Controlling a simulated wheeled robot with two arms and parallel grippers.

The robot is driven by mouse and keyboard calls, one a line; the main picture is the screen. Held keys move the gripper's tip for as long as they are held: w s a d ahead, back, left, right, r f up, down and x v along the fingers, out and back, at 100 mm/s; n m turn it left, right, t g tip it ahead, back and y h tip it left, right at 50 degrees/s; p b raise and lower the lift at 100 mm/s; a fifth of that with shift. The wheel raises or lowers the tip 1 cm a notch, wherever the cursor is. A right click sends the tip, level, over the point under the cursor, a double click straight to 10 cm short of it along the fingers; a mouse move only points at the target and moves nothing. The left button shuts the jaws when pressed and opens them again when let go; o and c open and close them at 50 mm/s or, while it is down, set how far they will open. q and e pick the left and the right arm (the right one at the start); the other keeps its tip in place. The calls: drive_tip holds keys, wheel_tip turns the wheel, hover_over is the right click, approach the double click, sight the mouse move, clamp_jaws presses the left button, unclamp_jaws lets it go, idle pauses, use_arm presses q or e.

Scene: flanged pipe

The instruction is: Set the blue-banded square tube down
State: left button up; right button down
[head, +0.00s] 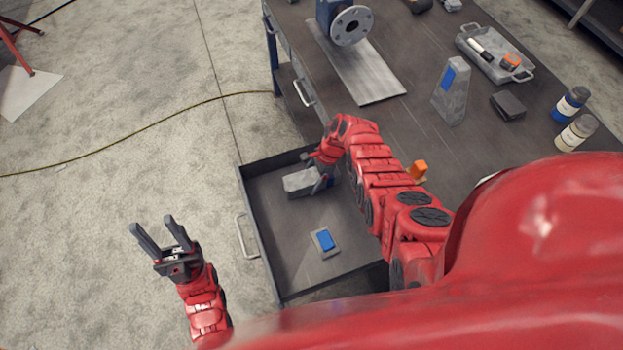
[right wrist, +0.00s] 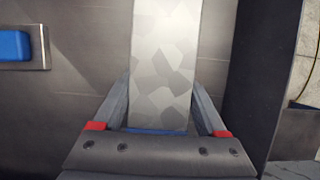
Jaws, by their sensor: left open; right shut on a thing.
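The blue-banded square tube (head: 299,183) is a grey block inside the open drawer (head: 262,272), near its far end. My right gripper (head: 323,179) is shut on it. In the right wrist view the grey tube (right wrist: 165,60) lies between the two fingers of the gripper (right wrist: 161,84), with a strip of blue band near the palm. I cannot tell whether the tube touches the drawer floor. My left gripper (head: 153,223) is open and empty, outside the drawer to the left.
A grey plate with a blue pad (head: 325,240) lies on the drawer floor, nearer me. The floor around it is clear. The workbench (head: 400,132) holds a flanged pipe (head: 350,25), a grey wedge-shaped block (head: 452,95), a tray (head: 487,62) and bottles (head: 571,104).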

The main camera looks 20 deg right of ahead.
idle(0.3)
unclamp_jaws()
drive_tip(key=shift+f, duration=0.1)
drive_tip(key=shift+r, duration=0.2)
drive_tip(key=shift+d+r, duration=0.2)
drive_tip(key=shift+r, duration=0.2)
drive_tip(key=b+v, duration=0.1)
drive_tip(key=v, duration=1)
drive_tip(key=shift+b, duration=0.3)
drive_tip(key=shift+s+a, duration=0.1)
